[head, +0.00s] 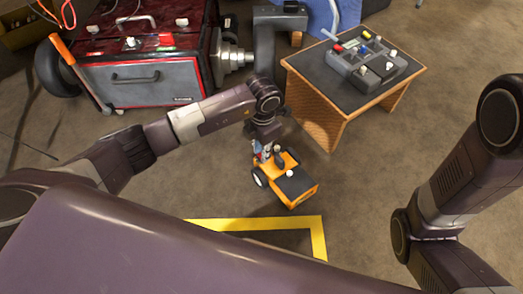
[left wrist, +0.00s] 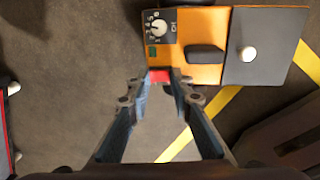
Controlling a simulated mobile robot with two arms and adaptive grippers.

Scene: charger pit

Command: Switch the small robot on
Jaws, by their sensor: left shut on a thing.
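The small robot (head: 303,196) stands on the floor in the head view. It is an orange cart with wheels, a dark lid and a white knob. In the left wrist view its orange top (left wrist: 205,73) shows a numbered dial (left wrist: 159,26), a small green patch (left wrist: 153,52), a black handle (left wrist: 205,54) and a red part (left wrist: 159,76) at its near edge. My left gripper (head: 266,150) is at the end of the robot away from the lid. In the left wrist view its fingertips (left wrist: 160,79) are closed on the red part. My right gripper is out of view.
A wooden table (head: 322,100) with a grey control box (head: 367,62) stands just behind the small robot. A dark red machine (head: 150,55) is at the upper left. Yellow tape (head: 318,235) marks the floor in front. Bare floor lies to the right.

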